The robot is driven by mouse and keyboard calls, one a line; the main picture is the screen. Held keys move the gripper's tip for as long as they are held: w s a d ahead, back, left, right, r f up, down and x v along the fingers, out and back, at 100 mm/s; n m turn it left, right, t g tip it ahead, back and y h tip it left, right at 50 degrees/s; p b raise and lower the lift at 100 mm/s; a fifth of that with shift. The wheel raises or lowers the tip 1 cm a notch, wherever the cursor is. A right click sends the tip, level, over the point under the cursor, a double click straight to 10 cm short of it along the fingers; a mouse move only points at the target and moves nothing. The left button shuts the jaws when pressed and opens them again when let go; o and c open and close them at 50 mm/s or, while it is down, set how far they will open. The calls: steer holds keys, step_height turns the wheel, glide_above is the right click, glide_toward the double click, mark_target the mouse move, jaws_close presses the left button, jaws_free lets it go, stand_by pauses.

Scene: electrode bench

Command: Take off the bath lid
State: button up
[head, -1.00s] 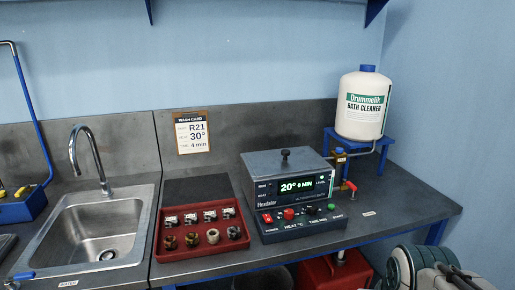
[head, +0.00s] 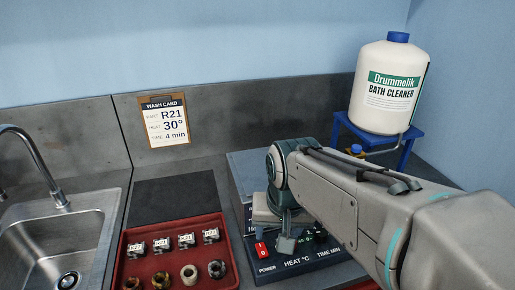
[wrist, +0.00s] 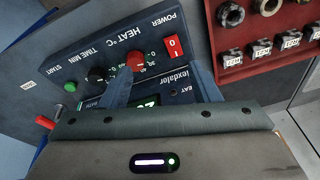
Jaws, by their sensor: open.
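The ultrasonic bath's front panel (head: 292,264) shows in the head view, with its HEAT and TIME labels partly behind my arm. The grey top at its left, the bath lid (head: 243,168), is mostly hidden by my wrist, and its knob is out of sight. My gripper (head: 279,228) is over the front of the bath, pointing down. In the wrist view my gripper (wrist: 162,88) is open, its two fingers apart in front of the bath's control face (wrist: 108,55). I see nothing held between them. The lid is not clear in the wrist view.
A red tray (head: 178,262) with several labelled parts and rings stands left of the bath; it also shows in the wrist view (wrist: 265,52). A sink (head: 50,240) is further left. The bath cleaner jug (head: 388,88) stands on a blue stand (head: 375,141) at back right.

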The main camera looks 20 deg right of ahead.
steer(key=w+d+r+m+g+p, duration=0.1)
steer(key=w+d+r+m+p, duration=0.3)
steer(key=w+r+m, duration=0.6)
steer(key=w+d+r+m+g+p, duration=0.15)
steer(key=w+d+r+m, duration=0.45)
steer(key=w+m, duration=0.65)
steer(key=shift+m, duration=0.55)
steer(key=f, duration=0.5)
steer(key=s+f, duration=0.1)
steer(key=f, duration=0.2)
steer(key=shift+s, duration=0.1)
steer(key=shift+f+p, duration=0.6)
steer(key=shift+f, duration=2)
jaws_close()
steer(key=shift+r, duration=0.1)
